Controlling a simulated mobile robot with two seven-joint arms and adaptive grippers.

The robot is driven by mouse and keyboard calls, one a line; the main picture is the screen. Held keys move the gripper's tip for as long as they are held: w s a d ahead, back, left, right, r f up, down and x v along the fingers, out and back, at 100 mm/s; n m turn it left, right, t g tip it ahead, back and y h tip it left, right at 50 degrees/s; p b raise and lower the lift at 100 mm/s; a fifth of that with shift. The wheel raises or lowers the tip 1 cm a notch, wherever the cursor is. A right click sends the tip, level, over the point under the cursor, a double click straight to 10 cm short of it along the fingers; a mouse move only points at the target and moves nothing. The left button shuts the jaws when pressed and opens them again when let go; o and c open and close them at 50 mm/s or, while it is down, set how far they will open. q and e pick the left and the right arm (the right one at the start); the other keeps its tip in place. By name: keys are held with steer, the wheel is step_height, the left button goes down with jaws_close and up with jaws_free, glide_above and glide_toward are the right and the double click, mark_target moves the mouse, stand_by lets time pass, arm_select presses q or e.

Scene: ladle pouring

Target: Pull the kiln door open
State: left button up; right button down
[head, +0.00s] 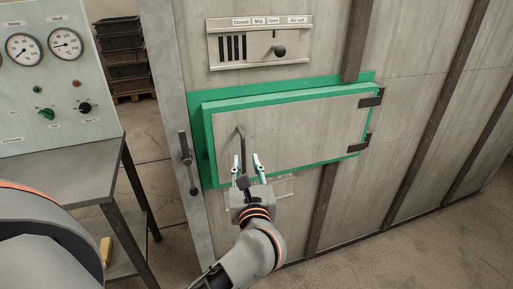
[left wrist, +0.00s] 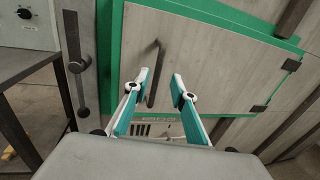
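The kiln door (head: 300,125) is a grey panel with a green edge, set in a green surround on the kiln front, hinges at its right side. It appears shut in its surround. A dark upright bar handle (head: 241,148) sits near its left side; it also shows in the left wrist view (left wrist: 153,75). My left gripper (head: 246,165) is open in front of the lower part of the handle. In the left wrist view the handle appears between its two spread fingertips (left wrist: 160,80); contact cannot be told. My right gripper is not in view.
A dark lever (head: 187,160) hangs on the post left of the door. A vent panel (head: 260,42) with a knob is above. A gauge panel (head: 50,70) stands on a metal table (head: 65,165) at left. Stacked crates (head: 123,52) stand behind.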

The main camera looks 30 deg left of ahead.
mark_target(243, 149)
arm_select(q)
steer(key=x, duration=0.7)
steer(key=shift+w+a, duration=0.15)
steer(key=shift+a, duration=0.2)
jaws_close()
